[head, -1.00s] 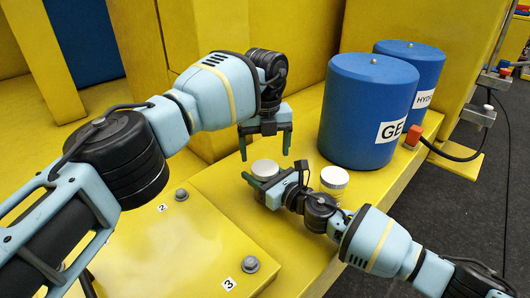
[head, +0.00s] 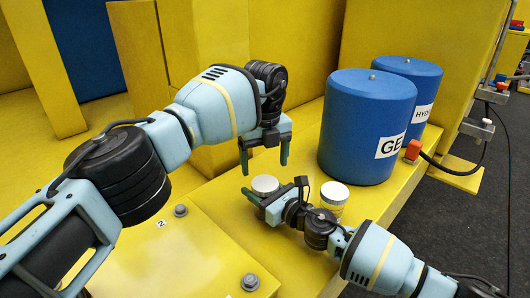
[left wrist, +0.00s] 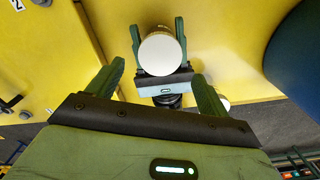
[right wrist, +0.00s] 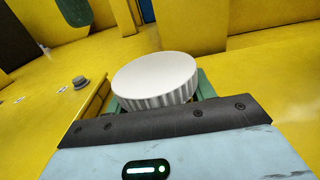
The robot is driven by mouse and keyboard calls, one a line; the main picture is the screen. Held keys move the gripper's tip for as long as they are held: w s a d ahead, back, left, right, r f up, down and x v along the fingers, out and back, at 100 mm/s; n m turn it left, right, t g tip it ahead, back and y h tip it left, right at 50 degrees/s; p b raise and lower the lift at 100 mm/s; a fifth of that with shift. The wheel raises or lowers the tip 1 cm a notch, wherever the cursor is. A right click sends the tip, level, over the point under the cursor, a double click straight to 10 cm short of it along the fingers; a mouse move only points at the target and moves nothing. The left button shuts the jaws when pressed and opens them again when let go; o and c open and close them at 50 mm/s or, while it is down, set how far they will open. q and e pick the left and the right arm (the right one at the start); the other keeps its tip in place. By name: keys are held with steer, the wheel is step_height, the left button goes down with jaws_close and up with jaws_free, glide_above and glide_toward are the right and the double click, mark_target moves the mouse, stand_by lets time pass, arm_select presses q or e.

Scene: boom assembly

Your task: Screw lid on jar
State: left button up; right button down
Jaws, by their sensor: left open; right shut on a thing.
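A round white lid with a ribbed side (right wrist: 156,80) sits between the green fingers of my right gripper (head: 267,192), which is shut on it. The lid also shows in the head view (head: 265,184) and, face on, in the left wrist view (left wrist: 161,54). I cannot tell whether a jar is under it. My left gripper (head: 265,168) is open and empty, with its fingers pointing down just above the lid, apart from it. A small jar-like container with a white top and a yellowish body (head: 333,197) stands to the right, behind my right wrist.
Two blue drums stand on the yellow bench, the nearer one (head: 365,125) beside the small container, the other (head: 425,85) behind it. A yellow plate with bolts (head: 250,282) lies at front left. A red-orange fitting (head: 413,150) with a black hose is at right.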

mark_target(266, 183)
arm_select(q)
steer(key=shift+f, duration=2.85)
steer(key=shift+c, duration=0.5)
steer(key=c, duration=0.9)
steer(key=shift+m, duration=1.7)
steer(key=o, duration=0.9)
steer(key=shift+o, duration=0.8)
arm_select(e)
steer(key=shift+a, duration=0.1)
arm_select(q)
steer(key=shift+d, duration=0.1)
steer(key=shift+r, duration=0.15)
